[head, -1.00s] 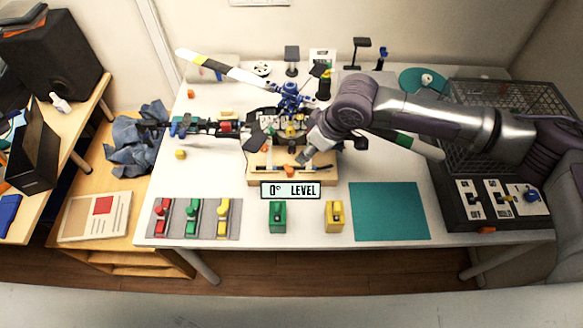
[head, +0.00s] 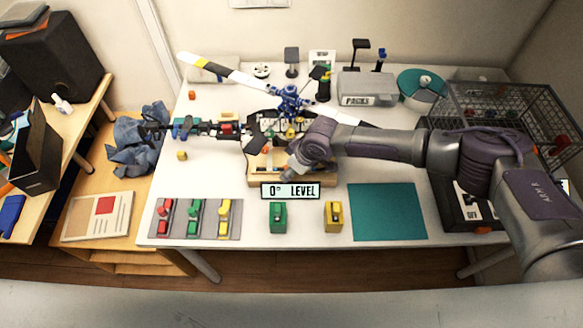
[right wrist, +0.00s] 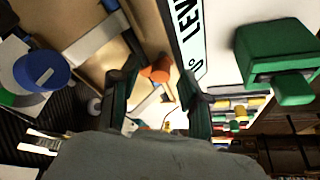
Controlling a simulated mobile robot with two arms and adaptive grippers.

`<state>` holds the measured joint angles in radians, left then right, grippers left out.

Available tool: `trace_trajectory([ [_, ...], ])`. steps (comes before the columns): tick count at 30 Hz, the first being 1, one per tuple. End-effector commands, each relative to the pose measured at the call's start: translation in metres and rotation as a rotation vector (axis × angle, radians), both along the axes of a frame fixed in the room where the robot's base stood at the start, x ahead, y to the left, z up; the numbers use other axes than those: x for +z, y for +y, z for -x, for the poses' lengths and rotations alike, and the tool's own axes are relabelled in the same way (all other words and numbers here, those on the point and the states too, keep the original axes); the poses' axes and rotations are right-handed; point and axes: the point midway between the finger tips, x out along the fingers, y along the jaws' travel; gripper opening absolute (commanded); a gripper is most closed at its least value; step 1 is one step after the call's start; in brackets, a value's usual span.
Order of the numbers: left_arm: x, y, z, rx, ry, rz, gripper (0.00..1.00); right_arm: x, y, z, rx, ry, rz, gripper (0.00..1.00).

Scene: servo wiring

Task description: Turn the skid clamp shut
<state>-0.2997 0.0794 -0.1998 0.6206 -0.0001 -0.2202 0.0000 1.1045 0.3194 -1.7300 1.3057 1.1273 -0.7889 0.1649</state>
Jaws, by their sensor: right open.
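In the right wrist view, an orange knob (right wrist: 157,70) stands on a pale bar, between and just beyond the fingers of my right gripper (right wrist: 155,103); I take it to be the skid clamp's handle. The fingers are apart, one on each side of it, and I cannot see them pressing on it. In the head view, my right gripper (head: 290,177) is low over the front of the wooden stand (head: 259,180), and my wrist hides the knob there. The model helicopter (head: 290,101) sits above the stand. My left gripper is not in view.
The "0° LEVEL" sign (head: 291,191) stands close in front of the stand. A green block (head: 278,218) and a yellow block (head: 334,216) are nearer the front edge. A teal mat (head: 388,212) lies bare at right. A wire cage (head: 505,115) stands behind my right arm.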

Motion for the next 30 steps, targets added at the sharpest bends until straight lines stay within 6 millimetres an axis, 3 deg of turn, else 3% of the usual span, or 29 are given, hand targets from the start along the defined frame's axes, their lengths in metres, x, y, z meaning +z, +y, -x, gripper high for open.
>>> trace_trajectory([
  [3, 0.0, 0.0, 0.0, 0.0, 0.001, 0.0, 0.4, 0.0, 0.0, 0.0, 0.0, 0.0, 0.0, 0.43],
  [11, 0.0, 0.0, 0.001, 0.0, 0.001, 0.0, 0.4, 0.0, 0.0, 0.0, 0.0, 0.001, -0.001, 0.0],
  [19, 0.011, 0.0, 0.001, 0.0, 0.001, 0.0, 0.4, 0.003, 0.001, 0.002, -0.048, 0.004, -0.002, 0.0],
  [24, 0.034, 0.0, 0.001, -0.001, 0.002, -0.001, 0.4, 0.005, 0.003, 0.004, -0.21, 0.007, -0.001, 0.0],
  [30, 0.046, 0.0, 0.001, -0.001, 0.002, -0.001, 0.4, 0.002, 0.002, 0.004, -0.369, 0.005, 0.0, 0.0],
])
